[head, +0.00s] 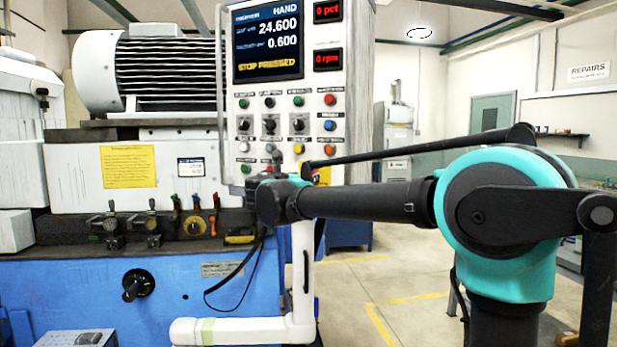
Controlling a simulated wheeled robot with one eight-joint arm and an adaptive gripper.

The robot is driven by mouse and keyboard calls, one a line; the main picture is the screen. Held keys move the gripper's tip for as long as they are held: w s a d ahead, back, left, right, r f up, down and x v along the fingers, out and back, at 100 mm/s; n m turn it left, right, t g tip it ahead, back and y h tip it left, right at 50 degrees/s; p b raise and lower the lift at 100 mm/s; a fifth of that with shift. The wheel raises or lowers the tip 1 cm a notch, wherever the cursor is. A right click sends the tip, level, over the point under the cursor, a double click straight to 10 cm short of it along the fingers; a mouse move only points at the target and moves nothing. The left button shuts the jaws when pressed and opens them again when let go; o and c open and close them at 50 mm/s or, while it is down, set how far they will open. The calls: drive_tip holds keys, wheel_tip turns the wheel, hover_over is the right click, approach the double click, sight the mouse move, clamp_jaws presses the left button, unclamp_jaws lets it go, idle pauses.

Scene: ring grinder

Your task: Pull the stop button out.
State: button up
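The control panel (268,87) is a light grey box with a screen (267,42) at the top that reads "STOP PRESSED". Rows of coloured buttons and black knobs sit below the screen. My arm reaches in from the right, and my gripper (275,168) is in front of the panel's lower part. The gripper is small and seen mostly from behind, so its fingers cannot be made out. The stop button cannot be clearly picked out. A yellow patch (322,174) shows at the panel's lower right, partly covered by my arm. I cannot tell whether the gripper touches anything.
The blue grinder base (75,290) and a row of levers (150,225) are at the left, below the panel. A white pipe (240,330) runs low in front. A red button (329,99) and an orange button (330,150) are above my arm. Open floor lies to the right.

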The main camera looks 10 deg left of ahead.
drive_tip(key=shift+x, duration=1.85)
drive_tip(key=shift+c, duration=0.5)
clamp_jaws()
